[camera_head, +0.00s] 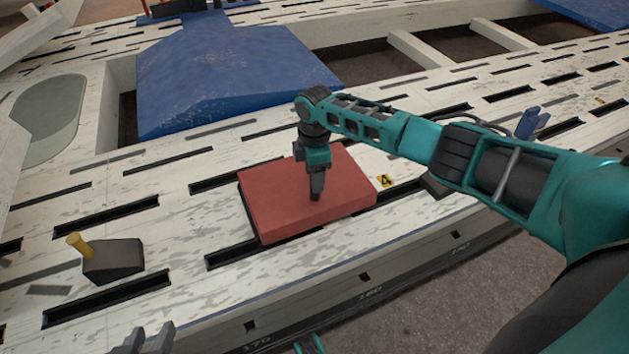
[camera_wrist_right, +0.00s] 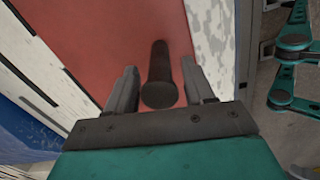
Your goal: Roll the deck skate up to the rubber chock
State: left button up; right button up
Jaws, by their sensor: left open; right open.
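The deck skate (camera_head: 275,205) is a flat red block lying on the slotted white bench. It fills much of the right wrist view (camera_wrist_right: 110,40), with a dark round post (camera_wrist_right: 158,75) standing on it. My right gripper (camera_head: 315,192) points down over the skate. Its open fingers (camera_wrist_right: 159,66) stand on either side of the post, with gaps showing. The rubber chock (camera_head: 115,260) is a dark wedge with a yellow handle, on the bench left of the skate and apart from it. My left gripper (camera_head: 147,341) is partly visible at the bottom edge, open and empty.
Long dark slots run along the bench. A large blue sloped piece (camera_head: 225,75) sits behind. The bench surface between skate and chock holds only slots. The bench's front edge is close by.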

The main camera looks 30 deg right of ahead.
jog(key=shift+f, duration=0.5)
grip_shut()
dwell(0.3)
